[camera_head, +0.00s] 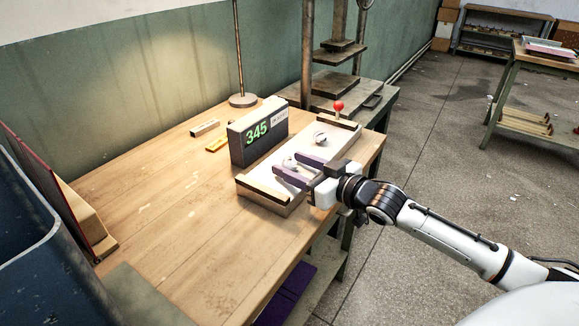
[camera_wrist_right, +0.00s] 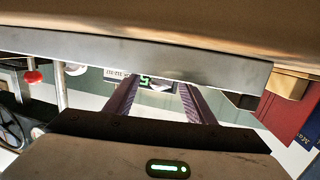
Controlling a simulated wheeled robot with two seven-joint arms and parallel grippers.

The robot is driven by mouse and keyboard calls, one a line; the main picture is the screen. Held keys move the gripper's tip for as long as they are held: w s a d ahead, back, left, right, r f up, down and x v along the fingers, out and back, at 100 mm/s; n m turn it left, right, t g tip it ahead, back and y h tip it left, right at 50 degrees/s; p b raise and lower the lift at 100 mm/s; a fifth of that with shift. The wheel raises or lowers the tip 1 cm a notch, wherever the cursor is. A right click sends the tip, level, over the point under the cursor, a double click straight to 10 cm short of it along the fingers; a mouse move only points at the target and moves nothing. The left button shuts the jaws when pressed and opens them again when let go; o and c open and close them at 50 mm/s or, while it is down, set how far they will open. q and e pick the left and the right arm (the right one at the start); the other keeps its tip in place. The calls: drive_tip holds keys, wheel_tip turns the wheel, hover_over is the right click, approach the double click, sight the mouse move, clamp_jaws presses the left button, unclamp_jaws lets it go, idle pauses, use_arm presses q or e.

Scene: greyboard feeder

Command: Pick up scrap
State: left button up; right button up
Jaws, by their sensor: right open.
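My right gripper (camera_head: 287,164) has purple fingers, spread apart, over the near part of a pale feeder box (camera_head: 345,132) on the wooden table. In the right wrist view the two fingers (camera_wrist_right: 160,88) also stand apart. A small greyish shape shows between and beyond their tips there; I cannot tell if it is scrap or a part of the feeder. No piece is clearly recognisable as scrap in the head view, where the fingers hide part of the feeder top. My left gripper is not in view.
A display box (camera_head: 259,137) reading 345 stands just behind the feeder. A red-knobbed lever (camera_head: 338,106) is at the feeder's far end. A yellow item (camera_head: 217,144) lies farther left. A dark blue bin (camera_head: 30,240) is at the left; the table's middle left is clear.

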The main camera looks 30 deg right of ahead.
sight(290, 160)
drive_tip(key=shift+x, duration=0.85)
drive_tip(key=shift+s, duration=0.1)
drive_tip(key=c, duration=1.1)
drive_tip(key=shift+c, duration=0.3)
drive_tip(key=shift+r, duration=0.1)
wheel_tip(290, 160, up, 10)
drive_tip(key=shift+p, duration=0.75)
